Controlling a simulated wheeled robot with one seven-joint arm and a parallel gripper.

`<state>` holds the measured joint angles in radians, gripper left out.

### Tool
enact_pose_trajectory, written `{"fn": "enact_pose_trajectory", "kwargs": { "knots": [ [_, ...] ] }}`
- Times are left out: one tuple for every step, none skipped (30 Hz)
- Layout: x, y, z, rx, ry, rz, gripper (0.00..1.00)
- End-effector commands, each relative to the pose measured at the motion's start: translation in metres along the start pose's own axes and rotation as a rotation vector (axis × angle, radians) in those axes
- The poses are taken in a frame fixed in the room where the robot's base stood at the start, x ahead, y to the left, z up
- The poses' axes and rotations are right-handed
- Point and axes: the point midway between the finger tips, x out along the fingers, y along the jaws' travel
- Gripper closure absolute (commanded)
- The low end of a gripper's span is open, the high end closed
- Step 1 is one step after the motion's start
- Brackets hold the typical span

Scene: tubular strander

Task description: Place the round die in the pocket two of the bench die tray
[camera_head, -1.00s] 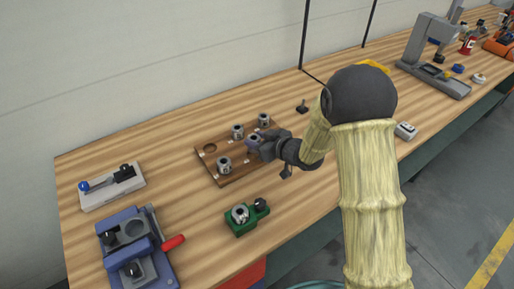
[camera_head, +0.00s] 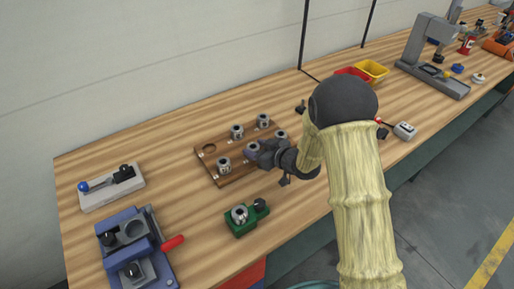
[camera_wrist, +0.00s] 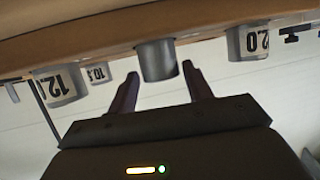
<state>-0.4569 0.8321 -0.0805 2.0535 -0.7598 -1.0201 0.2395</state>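The wooden die tray (camera_head: 218,182) lies on the bench with several grey round dies in it. Its back-left pocket (camera_head: 209,149) is empty. A grey die (camera_head: 252,148) stands in the front middle; it also shows in the upside-down wrist view (camera_wrist: 157,61), its base at the tray. My gripper (camera_head: 258,151) is at this die. In the wrist view my fingers (camera_wrist: 160,72) stand either side of it, with a gap visible at the right finger. No label shows on this die, while neighbouring dies carry labels such as 12.0 (camera_wrist: 60,84). Pocket numbers are not readable.
A green fixture (camera_head: 246,218) holding a die stands in front of the tray. A blue device with a red handle (camera_head: 173,242) is at front left, a grey plate (camera_head: 112,187) at back left. Red and yellow bins (camera_head: 371,71) stand behind my arm.

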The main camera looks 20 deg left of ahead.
Motion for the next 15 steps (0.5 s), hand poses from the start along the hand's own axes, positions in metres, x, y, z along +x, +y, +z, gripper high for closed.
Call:
{"fn": "enact_pose_trajectory", "kwargs": {
  "knots": [
    [0.0,0.0,0.0,0.0,0.0,0.0,0.4],
    [0.0,0.0,0.0,0.0,0.0,0.0,0.39],
    [0.0,-0.001,-0.001,0.0,0.0,-0.001,0.39],
    [0.0,-0.001,-0.001,0.0,0.0,-0.001,0.39],
    [0.0,-0.001,-0.001,0.0,0.0,-0.001,0.39],
    [0.0,0.0,0.0,0.0,0.0,0.0,0.39],
    [0.0,0.0,0.0,0.0,0.0,0.0,0.39],
    [0.0,0.0,0.0,0.0,0.0,0.0,0.39],
    [0.0,0.0,-0.001,0.0,0.0,0.0,0.39],
    [-0.001,0.001,-0.001,0.0,0.0,0.001,0.39],
    [-0.001,0.001,-0.002,0.001,0.0,0.002,0.39],
    [-0.002,0.001,-0.002,0.001,0.0,0.002,0.39],
    [-0.004,0.002,-0.001,0.002,0.0,0.004,0.39],
    [-0.007,0.002,-0.001,0.002,-0.001,0.004,0.39],
    [-0.011,0.002,-0.001,0.002,0.0,0.005,0.39]
  ]
}}
